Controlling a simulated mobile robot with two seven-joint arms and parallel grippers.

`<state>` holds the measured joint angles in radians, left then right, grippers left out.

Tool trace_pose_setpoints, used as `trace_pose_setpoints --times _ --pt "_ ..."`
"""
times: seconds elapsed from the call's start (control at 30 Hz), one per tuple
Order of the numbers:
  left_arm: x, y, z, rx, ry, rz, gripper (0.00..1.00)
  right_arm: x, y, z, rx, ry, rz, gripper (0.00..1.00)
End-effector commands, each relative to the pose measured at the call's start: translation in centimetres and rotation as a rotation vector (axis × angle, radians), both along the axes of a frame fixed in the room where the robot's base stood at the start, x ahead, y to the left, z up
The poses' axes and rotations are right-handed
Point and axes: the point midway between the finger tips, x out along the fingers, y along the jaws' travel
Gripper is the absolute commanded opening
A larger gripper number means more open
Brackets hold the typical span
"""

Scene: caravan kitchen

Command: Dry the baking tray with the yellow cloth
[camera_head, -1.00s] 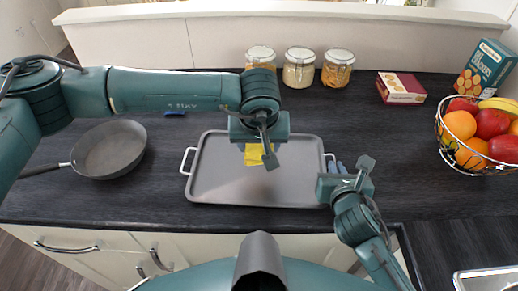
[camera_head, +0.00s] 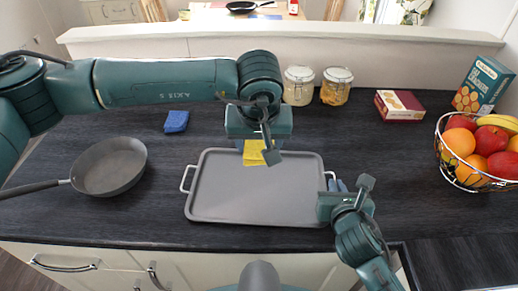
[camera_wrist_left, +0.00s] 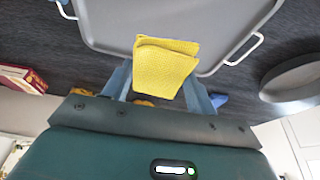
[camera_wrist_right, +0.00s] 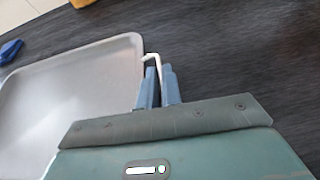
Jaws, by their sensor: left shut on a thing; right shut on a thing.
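The grey baking tray (camera_head: 255,200) lies flat on the dark counter, with a white handle at each end. My left gripper (camera_head: 260,146) is over the tray's far edge, shut on the folded yellow cloth (camera_head: 252,156). The cloth also shows between the fingers in the left wrist view (camera_wrist_left: 166,70), in front of the tray's edge; whether it touches the tray I cannot tell. My right gripper (camera_head: 338,188) is at the tray's right end. In the right wrist view its fingers (camera_wrist_right: 157,80) are shut on the tray's white right handle (camera_wrist_right: 152,60).
Glass jars (camera_head: 336,86), a red box (camera_head: 399,104), a cracker box (camera_head: 483,84) and a wire fruit basket (camera_head: 478,150) stand behind and right. Counter between tray and basket is clear.

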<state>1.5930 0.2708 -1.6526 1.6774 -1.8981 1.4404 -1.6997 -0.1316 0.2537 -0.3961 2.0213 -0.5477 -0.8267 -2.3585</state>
Motion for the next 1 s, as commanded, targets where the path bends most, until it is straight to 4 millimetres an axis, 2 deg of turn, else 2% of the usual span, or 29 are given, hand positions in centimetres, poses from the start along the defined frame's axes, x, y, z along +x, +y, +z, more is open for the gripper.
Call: trace_pose_setpoints --times 0.27,0.3,0.57,0.83,1.0 --pt "0.0 0.0 0.3 0.0 0.0 0.0 0.18 0.0 0.0 0.0 0.0 0.0 0.0 0.0" --pt "0.0 0.0 0.3 0.0 0.0 0.0 0.18 0.0 0.0 0.0 0.0 0.0 0.0 0.09" --pt "0.0 0.0 0.2 0.0 -0.001 0.0 0.18 0.0 0.0 0.0 0.0 0.0 0.0 0.3" --pt "0.0 0.0 0.2 0.0 0.0 0.001 0.18 -0.1 0.0 0.0 0.0 0.0 0.0 0.31" --pt "0.0 0.0 0.3 0.0 -0.001 0.0 0.18 -1.9 0.2 0.7 -0.002 0.001 0.001 0.31"
